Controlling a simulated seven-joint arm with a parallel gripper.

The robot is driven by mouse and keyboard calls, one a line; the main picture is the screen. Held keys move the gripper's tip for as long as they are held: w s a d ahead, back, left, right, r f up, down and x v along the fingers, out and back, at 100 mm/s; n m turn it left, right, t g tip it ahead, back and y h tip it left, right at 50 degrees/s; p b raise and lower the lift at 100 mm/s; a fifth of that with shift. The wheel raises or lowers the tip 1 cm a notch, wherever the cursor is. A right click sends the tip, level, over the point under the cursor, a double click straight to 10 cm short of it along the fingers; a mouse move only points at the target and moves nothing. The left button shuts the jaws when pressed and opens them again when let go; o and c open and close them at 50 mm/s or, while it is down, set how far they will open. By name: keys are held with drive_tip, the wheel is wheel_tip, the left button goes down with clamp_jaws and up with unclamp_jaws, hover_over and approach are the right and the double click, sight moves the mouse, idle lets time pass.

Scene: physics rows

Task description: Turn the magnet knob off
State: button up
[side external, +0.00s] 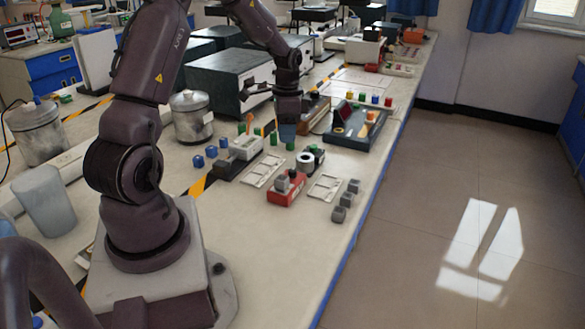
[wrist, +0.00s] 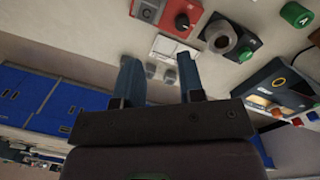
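A red box (side external: 287,190) with a dark knob and grey blocks on it sits on the bench, right of centre in the side view. It also shows at the top of the wrist view (wrist: 178,15), where a round knob (wrist: 182,22) is seen on its red face. This looks like the magnet knob, though no label is readable. My gripper (side external: 288,132) hangs above the bench, farther back than the red box and apart from it. In the wrist view its two blue fingers (wrist: 160,82) are spread, with nothing held between them.
A grey-and-black ring-shaped device (side external: 311,158) stands behind the red box. White frames (side external: 325,187) lie nearby. Grey cubes (side external: 345,199) lie near the right bench edge. Blue cubes (side external: 211,151) and a dark tray (side external: 357,130) stand around. Bare bench lies in front of the red box.

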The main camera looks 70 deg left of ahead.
sight(293, 170)
drive_tip(key=f+m, duration=0.1)
drive_tip(key=f, duration=0.3)
drive_tip(key=w+a+f+m, duration=0.1)
drive_tip(key=f+m, duration=0.1)
drive_tip(key=f, duration=0.2)
drive_tip(key=w+a+f+m, duration=0.1)
drive_tip(key=f, duration=0.3)
drive_tip(key=shift+w+f+t+y, duration=0.2)
drive_tip(key=shift+f+t+y, duration=0.1)
drive_tip(key=shift+f, duration=0.1)
drive_tip(key=c, duration=0.7)
